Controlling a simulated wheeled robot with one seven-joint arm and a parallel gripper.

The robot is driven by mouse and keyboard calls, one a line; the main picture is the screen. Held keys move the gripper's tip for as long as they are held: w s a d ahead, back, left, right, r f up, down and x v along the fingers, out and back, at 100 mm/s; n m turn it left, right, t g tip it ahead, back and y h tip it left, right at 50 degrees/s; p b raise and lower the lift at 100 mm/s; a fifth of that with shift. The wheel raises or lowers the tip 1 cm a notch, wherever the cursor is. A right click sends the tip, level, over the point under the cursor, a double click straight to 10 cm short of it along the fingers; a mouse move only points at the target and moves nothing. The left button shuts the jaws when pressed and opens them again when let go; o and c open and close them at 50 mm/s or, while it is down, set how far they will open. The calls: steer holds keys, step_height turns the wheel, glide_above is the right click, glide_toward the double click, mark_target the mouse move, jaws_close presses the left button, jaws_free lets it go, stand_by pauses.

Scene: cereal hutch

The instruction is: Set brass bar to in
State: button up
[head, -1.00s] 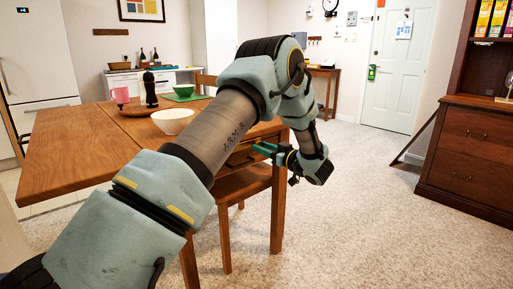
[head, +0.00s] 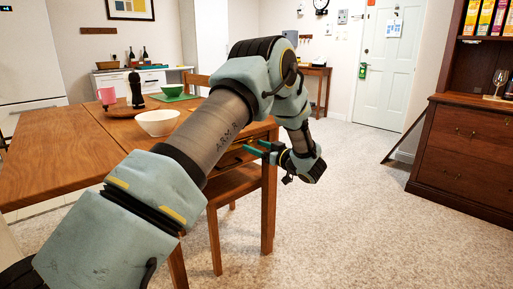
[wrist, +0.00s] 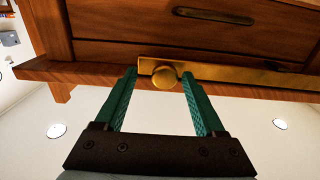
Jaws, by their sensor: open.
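The brass bar (wrist: 235,75) runs along the wooden edge below a drawer front in the wrist view. A round brass knob (wrist: 165,77) stands out near its left end. My gripper (wrist: 158,76) is open, with one teal finger on each side of the knob and nothing clearly held. I cannot tell whether the fingers touch the knob. In the head view my gripper (head: 254,150) is beside the wooden table's drawer end, and the bar cannot be made out there.
The wooden table (head: 60,160) bears a white bowl (head: 158,123), a green bowl (head: 172,91) and a pink cup (head: 107,96). A chair (head: 232,185) stands close under my gripper. A dark wooden hutch (head: 465,150) is at right. Carpet between is clear.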

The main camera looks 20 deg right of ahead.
steer(key=v, duration=1)
steer(key=shift+s+d, duration=0.2)
steer(key=shift+s, duration=0.15)
